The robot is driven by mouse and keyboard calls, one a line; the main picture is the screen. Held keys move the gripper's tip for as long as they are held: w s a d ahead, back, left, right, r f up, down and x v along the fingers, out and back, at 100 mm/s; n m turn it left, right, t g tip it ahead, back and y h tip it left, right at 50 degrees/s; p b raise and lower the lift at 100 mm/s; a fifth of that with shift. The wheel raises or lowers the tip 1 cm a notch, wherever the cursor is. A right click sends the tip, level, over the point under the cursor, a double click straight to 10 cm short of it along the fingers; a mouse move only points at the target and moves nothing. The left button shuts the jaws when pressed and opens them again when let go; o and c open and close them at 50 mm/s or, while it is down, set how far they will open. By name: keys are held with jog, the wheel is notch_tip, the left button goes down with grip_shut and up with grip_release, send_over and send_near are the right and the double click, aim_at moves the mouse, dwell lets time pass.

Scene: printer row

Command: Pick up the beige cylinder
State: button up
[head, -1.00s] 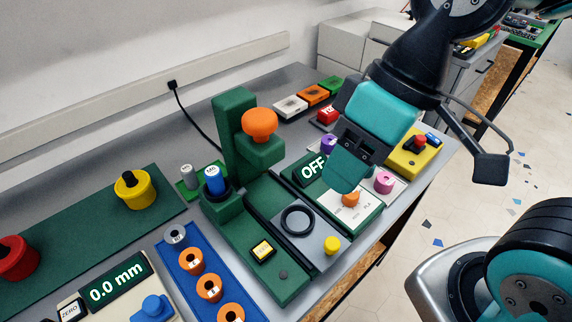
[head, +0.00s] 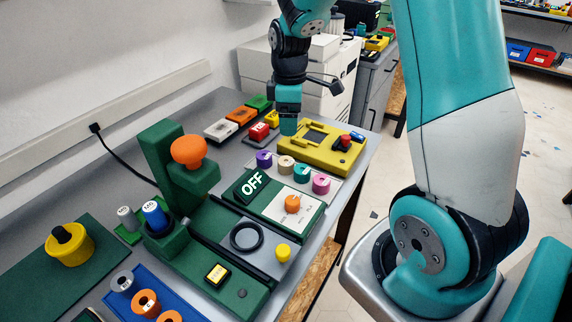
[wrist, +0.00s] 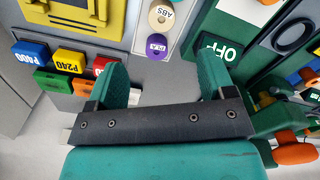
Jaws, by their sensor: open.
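The beige cylinder (head: 286,165) stands upright on a pale strip between a purple cylinder (head: 264,159) and a teal one (head: 302,172). In the wrist view it is the cream ABS disc (wrist: 162,15) at the top edge, beyond the purple PLA one (wrist: 157,46). My gripper (head: 288,130) is beyond the cylinder row in the head view, near the yellow unit's left end; its fingertips are partly hidden by its own body. In the wrist view my gripper (wrist: 162,68) has its fingers wide apart with nothing held between them.
A pink cylinder (head: 321,184) ends the row. The yellow unit (head: 322,150) stands just behind it, and the OFF box (head: 251,184) in front. Red (head: 259,132), orange (head: 241,115) and other coloured blocks lie to the left. The green press (head: 160,165) rises at the left.

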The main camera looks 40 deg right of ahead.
send_over(285, 161)
jog(key=f, duration=0.7)
jog(key=shift+s+d+f+p, duration=0.2)
jog(key=shift+d+p, duration=0.1)
jog(key=shift+d, duration=0.1)
jog(key=shift+w+a+f+p, duration=0.2)
jog(key=shift+f+p, duration=0.1)
jog(key=shift+f, duration=1.05)
jog(key=shift+w+a+f+p, duration=0.15)
jog(key=shift+f+p, duration=0.15)
jog(key=shift+f, duration=1)
jog(key=shift+s, duration=0.1)
jog(key=c, duration=1)
